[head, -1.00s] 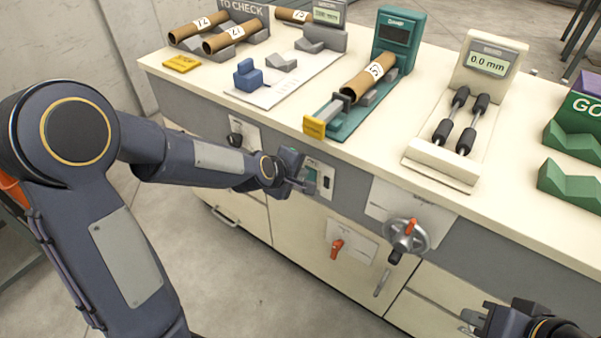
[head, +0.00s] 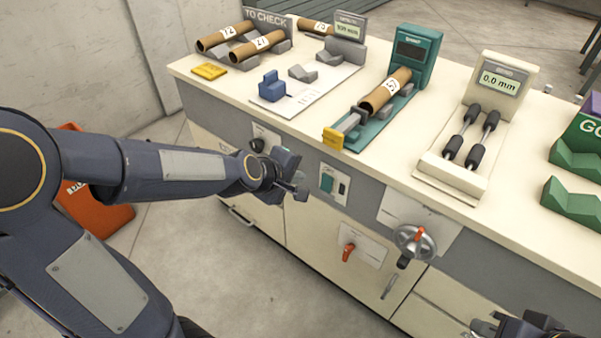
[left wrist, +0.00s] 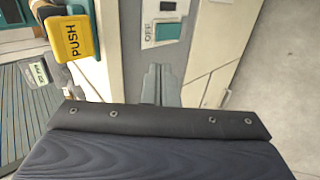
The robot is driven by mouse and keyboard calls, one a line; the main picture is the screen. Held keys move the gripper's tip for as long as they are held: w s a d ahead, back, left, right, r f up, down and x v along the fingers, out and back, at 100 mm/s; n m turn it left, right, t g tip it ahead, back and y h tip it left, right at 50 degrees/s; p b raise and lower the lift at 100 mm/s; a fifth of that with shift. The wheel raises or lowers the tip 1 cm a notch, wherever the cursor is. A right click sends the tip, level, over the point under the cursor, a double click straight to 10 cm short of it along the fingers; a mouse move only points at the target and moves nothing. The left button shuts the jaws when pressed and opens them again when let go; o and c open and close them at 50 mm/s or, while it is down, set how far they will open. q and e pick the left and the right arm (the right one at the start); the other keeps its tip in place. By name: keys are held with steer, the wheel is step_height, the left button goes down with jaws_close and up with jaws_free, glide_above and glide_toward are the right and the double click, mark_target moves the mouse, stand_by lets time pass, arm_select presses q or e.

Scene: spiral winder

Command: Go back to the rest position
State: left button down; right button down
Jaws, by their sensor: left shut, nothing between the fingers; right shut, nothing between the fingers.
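My left gripper (head: 300,190) is shut and empty in front of the cabinet's front panel, just left of the switch plate (head: 334,184). It also shows in the left wrist view (left wrist: 160,72), where its narrow fingers point at the cabinet below the switch plate (left wrist: 165,22) marked OFF. My right gripper (head: 484,326) is at the bottom right edge of the head view, low in front of the drawers, with nothing seen in it.
Tube 57 (head: 386,93) lies on the green device with its yellow PUSH block (head: 333,139). Tubes 72 (head: 226,36) and 71 (head: 262,45) lie at the back left. Floor is clear before the cabinet.

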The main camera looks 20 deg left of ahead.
stand_by(0.5)
arm_select(q)
steer(key=s+a+r+m+g+p, duration=0.1)
steer(key=s+r+m+p, duration=0.4)
steer(key=s, duration=0.6)
steer(key=s+a+r+m+g+p, duration=0.2)
steer(key=s+r+m+p, duration=0.4)
steer(key=s+r, duration=0.3)
steer(key=s+m, duration=0.1)
steer(key=s, duration=0.2)
steer(key=shift+s+g, duration=0.25)
steer(key=shift+g, duration=0.05)
